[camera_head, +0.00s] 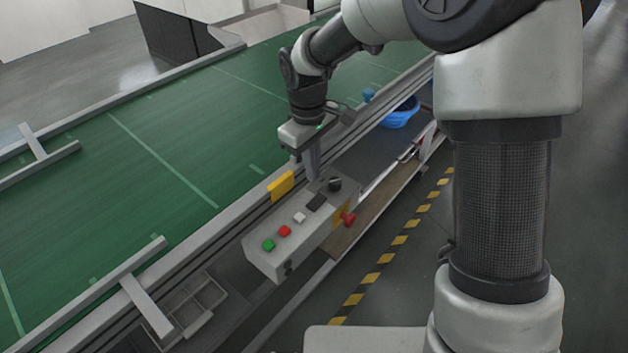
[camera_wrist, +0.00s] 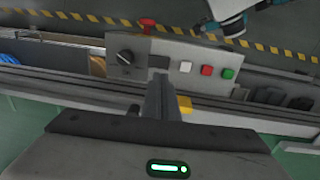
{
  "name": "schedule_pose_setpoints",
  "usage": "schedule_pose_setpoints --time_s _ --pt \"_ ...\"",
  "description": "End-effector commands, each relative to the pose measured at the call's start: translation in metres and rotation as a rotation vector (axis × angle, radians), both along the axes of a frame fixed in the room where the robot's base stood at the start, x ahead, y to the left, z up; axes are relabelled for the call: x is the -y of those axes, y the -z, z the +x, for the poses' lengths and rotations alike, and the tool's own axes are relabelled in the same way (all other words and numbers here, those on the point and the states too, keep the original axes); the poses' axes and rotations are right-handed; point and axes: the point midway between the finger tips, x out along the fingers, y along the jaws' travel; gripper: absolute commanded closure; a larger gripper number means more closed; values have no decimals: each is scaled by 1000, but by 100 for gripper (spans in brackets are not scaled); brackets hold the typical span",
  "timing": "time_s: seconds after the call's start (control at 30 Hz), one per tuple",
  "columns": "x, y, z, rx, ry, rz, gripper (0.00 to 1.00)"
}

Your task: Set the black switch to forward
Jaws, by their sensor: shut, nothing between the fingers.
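The black switch (camera_head: 335,184) is a round knob at the far end of the top face of a grey control box (camera_head: 262,254). In the wrist view the black switch (camera_wrist: 125,57) sits at the left of the box's panel, its pointer lying at a slant. My gripper (camera_head: 311,178) is shut and empty, pointing down just beside the box's far end, close to the switch. In the wrist view my gripper (camera_wrist: 160,84) reaches up toward a dark rectangle on the panel, to the right of the switch. I cannot tell whether the fingertips touch the box.
White (camera_head: 299,218), red (camera_head: 284,231) and green (camera_head: 268,245) buttons sit on the same panel. A red knob (camera_head: 348,218) sticks out of the box's side. A yellow plate (camera_head: 280,186) stands on the rail of the green conveyor (camera_head: 150,150). A blue basket (camera_head: 401,115) is behind.

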Motion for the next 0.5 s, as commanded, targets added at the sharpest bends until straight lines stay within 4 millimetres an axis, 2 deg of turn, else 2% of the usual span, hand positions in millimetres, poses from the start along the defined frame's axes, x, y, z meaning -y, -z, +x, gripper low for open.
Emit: schedule_pose_setpoints --time_s 0.1,0.2,0.33,0.5 --pt "-1 -26 0 6 0 1 100" --pt "-2 -39 -1 3 0 1 100" --pt "-2 -49 -2 1 1 0 100" --pt "-2 -52 -2 1 1 0 100"
